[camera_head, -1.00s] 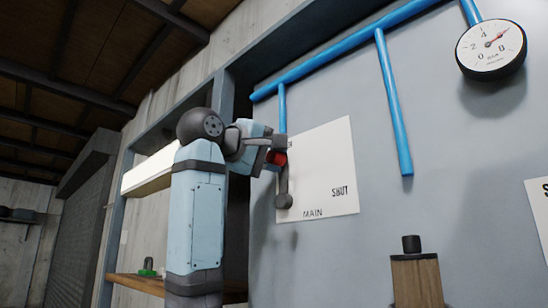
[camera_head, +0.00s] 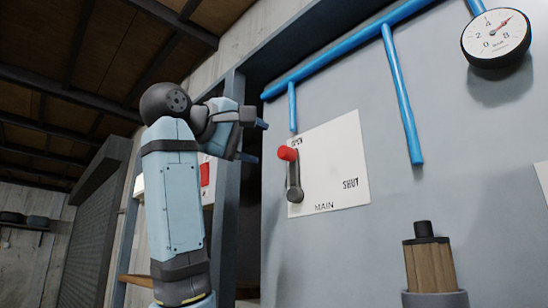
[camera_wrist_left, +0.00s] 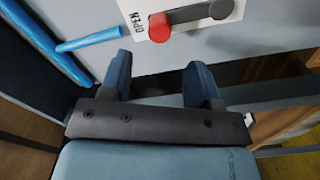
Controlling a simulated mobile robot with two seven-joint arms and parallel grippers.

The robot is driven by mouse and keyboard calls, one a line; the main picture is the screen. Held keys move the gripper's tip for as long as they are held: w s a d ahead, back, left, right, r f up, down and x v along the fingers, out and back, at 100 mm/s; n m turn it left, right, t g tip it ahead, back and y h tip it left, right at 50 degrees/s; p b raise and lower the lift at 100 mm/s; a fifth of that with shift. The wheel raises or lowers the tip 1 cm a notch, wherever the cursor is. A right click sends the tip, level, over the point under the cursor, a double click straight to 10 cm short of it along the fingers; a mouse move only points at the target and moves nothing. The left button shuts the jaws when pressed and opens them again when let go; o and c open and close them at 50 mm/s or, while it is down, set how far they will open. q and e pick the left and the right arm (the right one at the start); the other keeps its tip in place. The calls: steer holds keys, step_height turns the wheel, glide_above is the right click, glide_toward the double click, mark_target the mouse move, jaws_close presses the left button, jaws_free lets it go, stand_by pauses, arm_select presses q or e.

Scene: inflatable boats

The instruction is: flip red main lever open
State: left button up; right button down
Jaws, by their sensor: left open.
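The main lever has a red knob (camera_head: 287,153) on a dark arm (camera_head: 295,185), mounted on a white plate (camera_head: 340,170) marked OPEN, SHUT and MAIN. The lever points up toward the OPEN mark, away from SHUT on the right. In the left wrist view the red knob (camera_wrist_left: 159,27) lies beside the word OPEN, beyond the fingertips. My left gripper (camera_head: 258,140) is open and empty, up and left of the knob and apart from it. In the left wrist view its two blue fingers (camera_wrist_left: 160,80) are spread with nothing between them. My right gripper is not seen.
Blue pipes (camera_head: 403,95) run along the grey panel (camera_head: 440,180), with a round gauge (camera_head: 496,37) at the top right. A wooden post with a dark cap (camera_head: 430,262) stands at the lower right. A grey frame upright (camera_head: 226,190) is close behind my left arm.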

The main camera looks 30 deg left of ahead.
arm_select(q)
steer(key=b+v, duration=0.1)
steer(key=v, duration=0.4)
steer(key=shift+s+a, duration=0.15)
steer(key=shift+s, duration=0.15)
